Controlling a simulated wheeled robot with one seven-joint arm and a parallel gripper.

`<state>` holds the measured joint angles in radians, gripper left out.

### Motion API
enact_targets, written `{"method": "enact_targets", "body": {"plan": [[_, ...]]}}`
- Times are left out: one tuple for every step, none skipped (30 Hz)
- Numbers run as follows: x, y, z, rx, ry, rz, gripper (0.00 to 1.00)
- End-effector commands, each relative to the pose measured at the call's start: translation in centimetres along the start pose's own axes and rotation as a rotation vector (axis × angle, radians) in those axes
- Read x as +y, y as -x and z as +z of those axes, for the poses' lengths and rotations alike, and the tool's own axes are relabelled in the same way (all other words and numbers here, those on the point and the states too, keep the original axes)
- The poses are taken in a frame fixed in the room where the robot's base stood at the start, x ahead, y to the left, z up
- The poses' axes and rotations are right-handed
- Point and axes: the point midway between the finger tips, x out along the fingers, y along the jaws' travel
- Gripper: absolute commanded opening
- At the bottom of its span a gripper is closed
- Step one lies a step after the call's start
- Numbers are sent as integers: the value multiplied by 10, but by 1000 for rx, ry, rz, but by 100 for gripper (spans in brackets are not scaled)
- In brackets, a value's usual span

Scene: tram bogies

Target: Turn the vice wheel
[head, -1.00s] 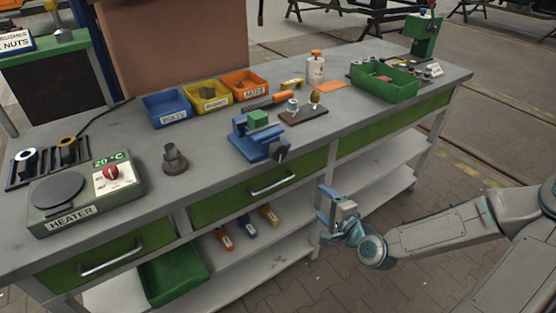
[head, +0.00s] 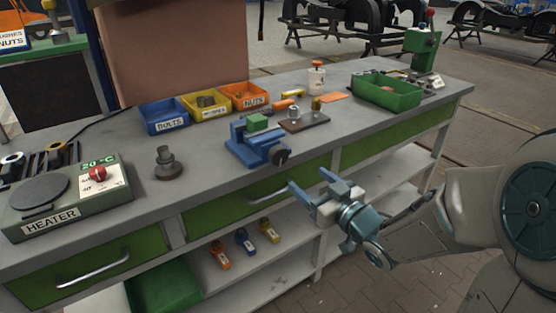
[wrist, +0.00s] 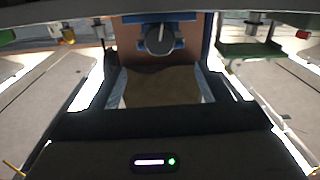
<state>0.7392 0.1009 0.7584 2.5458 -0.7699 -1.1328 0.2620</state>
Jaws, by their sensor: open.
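The blue vice (head: 250,148) stands at the front edge of the grey workbench, with a green block (head: 257,122) at its jaws. Its dark round wheel (head: 281,157) faces out over the bench edge. In the wrist view the wheel (wrist: 159,40) shows near the top middle, with a pale mark on its face and blue vice parts on both sides. My gripper (head: 309,181) is open and empty. It is in front of the bench, lower and to the right of the wheel, fingers pointing toward the bench. A gap separates it from the wheel.
A heater (head: 65,200) and a dark stepped part (head: 167,164) stand left of the vice. Blue, yellow and orange bins (head: 246,97) sit behind it. A green tray (head: 390,92) is at right. Drawer handles (head: 268,191) stick out below the bench top.

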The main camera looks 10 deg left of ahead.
Motion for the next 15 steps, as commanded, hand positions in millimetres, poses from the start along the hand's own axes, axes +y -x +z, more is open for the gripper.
{"method": "enact_targets", "body": {"plan": [[0,0,-2,2,4,-2,70],[0,-1,-3,2,5,-2,70],[0,-1,-4,3,4,-3,70],[1,-2,-5,4,2,-3,70],[1,-3,-6,5,0,-4,70],[1,-4,-7,6,-1,-5,70],[1,-5,-8,7,-2,-6,70],[2,-6,-8,8,-4,-6,70],[2,-7,-9,9,-5,-6,70],[3,-8,-10,10,-6,-5,70],[3,-9,-10,11,-5,-5,70],[3,-11,-10,12,-7,-6,70],[3,-12,-10,12,-6,-6,70],[3,-13,-10,13,-7,-6,70],[3,-14,-10,13,-7,-5,70]]}}
